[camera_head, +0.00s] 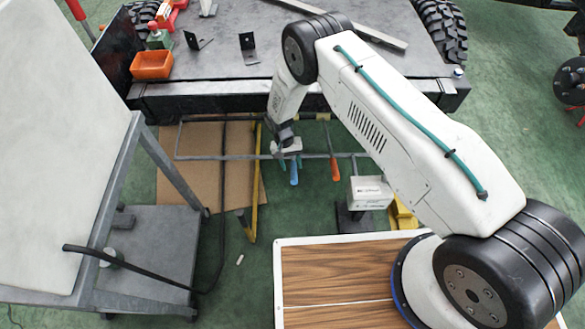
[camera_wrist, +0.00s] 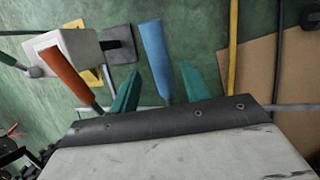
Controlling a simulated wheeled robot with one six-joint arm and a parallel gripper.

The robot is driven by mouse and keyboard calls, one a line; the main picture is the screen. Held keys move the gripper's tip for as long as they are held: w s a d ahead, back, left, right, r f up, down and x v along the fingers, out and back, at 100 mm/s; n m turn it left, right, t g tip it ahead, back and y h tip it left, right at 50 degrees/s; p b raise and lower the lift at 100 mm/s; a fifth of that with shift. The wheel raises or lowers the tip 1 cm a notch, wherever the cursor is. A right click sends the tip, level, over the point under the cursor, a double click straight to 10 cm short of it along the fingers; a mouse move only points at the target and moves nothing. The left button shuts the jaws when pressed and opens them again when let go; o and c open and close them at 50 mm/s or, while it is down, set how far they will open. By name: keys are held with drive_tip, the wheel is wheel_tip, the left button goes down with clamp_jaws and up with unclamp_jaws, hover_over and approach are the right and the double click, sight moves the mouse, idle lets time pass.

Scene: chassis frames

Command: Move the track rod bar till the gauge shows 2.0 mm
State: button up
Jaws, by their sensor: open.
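A thin grey bar (camera_head: 225,158), which I take as the track rod bar, runs left to right below the chassis front; it also shows in the wrist view (camera_wrist: 292,107). A blue handle (camera_head: 294,174) and an orange handle (camera_head: 335,170) hang at it. My gripper (camera_head: 290,161) is open at the bar by the blue handle. In the wrist view the blue handle (camera_wrist: 154,55) appears between the teal fingers of my gripper (camera_wrist: 160,72); contact cannot be told. A white box (camera_head: 370,192), perhaps the gauge, stands right of the orange handle; no reading is legible.
The dark chassis (camera_head: 240,60) lies behind, with an orange bin (camera_head: 152,65) and brackets on top. A grey trolley (camera_head: 160,240) stands left, a wood-topped surface (camera_head: 330,270) in front. A yellow bar (camera_head: 256,190) and cardboard (camera_head: 190,185) lie left of my gripper.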

drive_tip(key=shift+v, duration=2.35)
